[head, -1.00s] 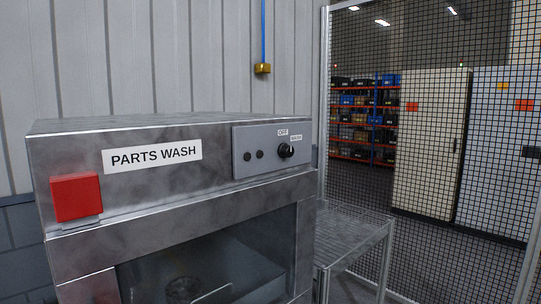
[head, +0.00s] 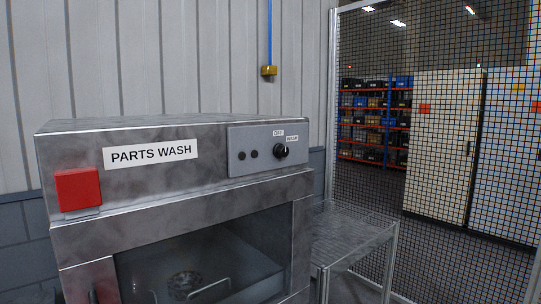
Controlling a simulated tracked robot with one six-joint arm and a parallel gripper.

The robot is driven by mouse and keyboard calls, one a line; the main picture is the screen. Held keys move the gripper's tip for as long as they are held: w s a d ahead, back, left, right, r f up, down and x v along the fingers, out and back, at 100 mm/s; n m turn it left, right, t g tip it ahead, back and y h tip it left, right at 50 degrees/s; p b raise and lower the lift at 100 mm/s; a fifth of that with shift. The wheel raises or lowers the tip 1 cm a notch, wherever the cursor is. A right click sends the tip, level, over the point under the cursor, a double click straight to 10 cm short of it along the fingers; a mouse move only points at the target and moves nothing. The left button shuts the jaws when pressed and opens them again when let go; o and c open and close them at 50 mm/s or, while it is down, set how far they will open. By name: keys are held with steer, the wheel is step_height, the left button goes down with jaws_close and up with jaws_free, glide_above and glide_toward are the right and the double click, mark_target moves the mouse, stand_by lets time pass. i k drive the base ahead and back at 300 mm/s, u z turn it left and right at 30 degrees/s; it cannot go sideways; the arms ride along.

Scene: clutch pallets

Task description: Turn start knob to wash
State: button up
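The start knob (head: 281,151) is a small black round knob on the grey control panel (head: 240,169), at the upper right of the parts washer's front. An OFF label (head: 278,133) sits above the knob and a WASH label (head: 292,139) sits above and to its right. The knob is too small to tell for sure where it points. The parts washer (head: 75,144) is a grey metal cabinet with a PARTS WASH sign. My gripper is not in view.
A red block (head: 77,189) is on the washer's left front. Below, the dark opening shows a round part (head: 184,284) and a wire handle. A metal side table (head: 345,235) stands right of the washer. A mesh fence (head: 440,130) closes off the right side, with shelves and cabinets behind.

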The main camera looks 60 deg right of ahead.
mark_target(280, 150)
steer(key=u, duration=0.15)
steer(key=k, duration=0.9)
steer(key=z, duration=0.65)
steer(key=i, duration=1)
steer(key=z, duration=0.1)
